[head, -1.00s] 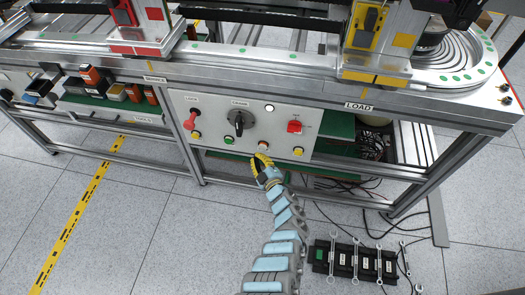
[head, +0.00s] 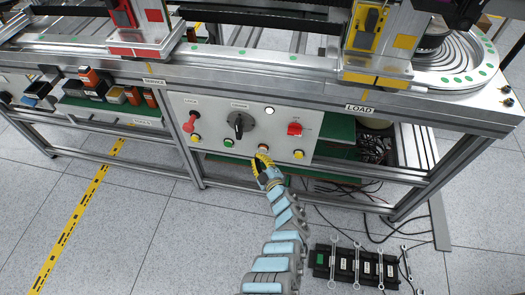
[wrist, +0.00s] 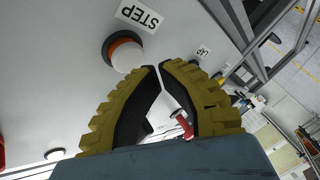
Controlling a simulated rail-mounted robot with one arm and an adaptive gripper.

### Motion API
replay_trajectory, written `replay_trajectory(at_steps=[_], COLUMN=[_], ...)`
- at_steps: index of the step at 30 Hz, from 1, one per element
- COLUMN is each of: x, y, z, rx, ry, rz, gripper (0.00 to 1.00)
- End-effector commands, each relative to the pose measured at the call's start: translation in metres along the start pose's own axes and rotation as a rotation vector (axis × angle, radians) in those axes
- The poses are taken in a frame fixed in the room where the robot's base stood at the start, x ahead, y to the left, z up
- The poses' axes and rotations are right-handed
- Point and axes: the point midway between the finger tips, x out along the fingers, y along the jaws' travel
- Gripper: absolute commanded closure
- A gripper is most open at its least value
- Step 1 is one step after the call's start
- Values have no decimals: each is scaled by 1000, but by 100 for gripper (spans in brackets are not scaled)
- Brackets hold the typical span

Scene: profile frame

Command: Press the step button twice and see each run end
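The step button (wrist: 126,54) is a white cap in an orange and dark ring, with the STEP label (wrist: 139,16) beside it in the wrist view. In the head view the button (head: 264,148) is in the lower row of the grey control panel (head: 215,115). My gripper (wrist: 160,67) has yellow ribbed fingers with dark inner pads; their tips nearly meet and hold nothing. The tips are close beside the button's cap in the wrist view; I cannot tell if they touch it. In the head view my gripper (head: 262,158) is just below the button.
Above run the rail with the red carriage and the yellow carriage (head: 376,62). Wrenches and cables lie on the floor.

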Motion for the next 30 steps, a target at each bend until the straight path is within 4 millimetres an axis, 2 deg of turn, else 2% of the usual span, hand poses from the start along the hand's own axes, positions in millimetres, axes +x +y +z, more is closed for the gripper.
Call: replay_trajectory(at_steps=[20, 30], x=[0, 6], y=[0, 3], z=[0, 4], rx=[0, -1], ry=[0, 0], rz=[0, 1], gripper=[100, 100])
